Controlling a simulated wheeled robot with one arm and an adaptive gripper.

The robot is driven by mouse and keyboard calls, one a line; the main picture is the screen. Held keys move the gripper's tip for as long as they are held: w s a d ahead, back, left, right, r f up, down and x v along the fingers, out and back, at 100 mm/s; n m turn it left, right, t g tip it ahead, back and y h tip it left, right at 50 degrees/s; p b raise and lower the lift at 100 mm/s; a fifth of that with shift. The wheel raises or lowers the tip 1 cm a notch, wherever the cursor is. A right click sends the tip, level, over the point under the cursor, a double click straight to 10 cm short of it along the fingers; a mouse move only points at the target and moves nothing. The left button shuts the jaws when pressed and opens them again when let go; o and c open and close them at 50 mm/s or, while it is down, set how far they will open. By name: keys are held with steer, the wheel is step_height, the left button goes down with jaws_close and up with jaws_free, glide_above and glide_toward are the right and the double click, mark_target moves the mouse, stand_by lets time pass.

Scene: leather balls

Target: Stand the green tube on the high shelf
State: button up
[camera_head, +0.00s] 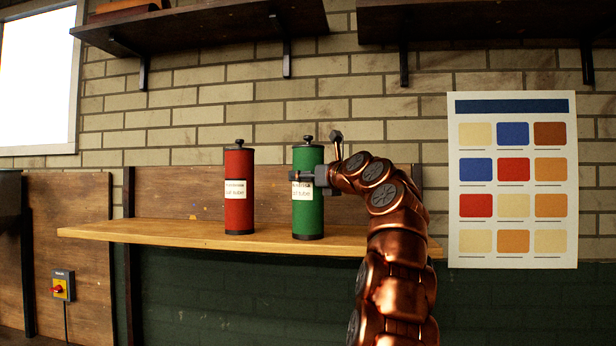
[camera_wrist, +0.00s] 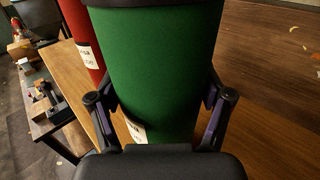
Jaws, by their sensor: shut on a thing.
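The green tube (camera_head: 308,212) has a black lid with a knob, a black base and a white label. It is upright at the light wooden shelf (camera_head: 150,231), its base appearing to rest on the board, though I cannot tell if it bears its full weight. My gripper (camera_head: 308,178) comes from the right and is shut on the tube's upper body. In the wrist view the green tube (camera_wrist: 160,65) fills the space between both fingers. The red tube (camera_head: 239,196) stands upright on the same shelf to the left, apart from the green one.
Two dark shelves (camera_head: 215,25) (camera_head: 480,22) on brackets hang high on the brick wall. A colour chart (camera_head: 513,225) hangs at the right. A switch box (camera_head: 62,285) is low at the left. The light shelf's left end is clear.

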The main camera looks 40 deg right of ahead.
steer(key=o, duration=1.7)
steer(key=shift+o, duration=0.2)
steer(key=shift+f, duration=0.1)
steer(key=shift+a+b, duration=0.2)
steer(key=shift+b, duration=0.1)
steer(key=s+a+b, duration=0.2)
steer(key=s, duration=0.9)
steer(key=shift+s+r, duration=0.2)
steer(key=shift+s, duration=0.2)
steer(key=shift+a, duration=0.1)
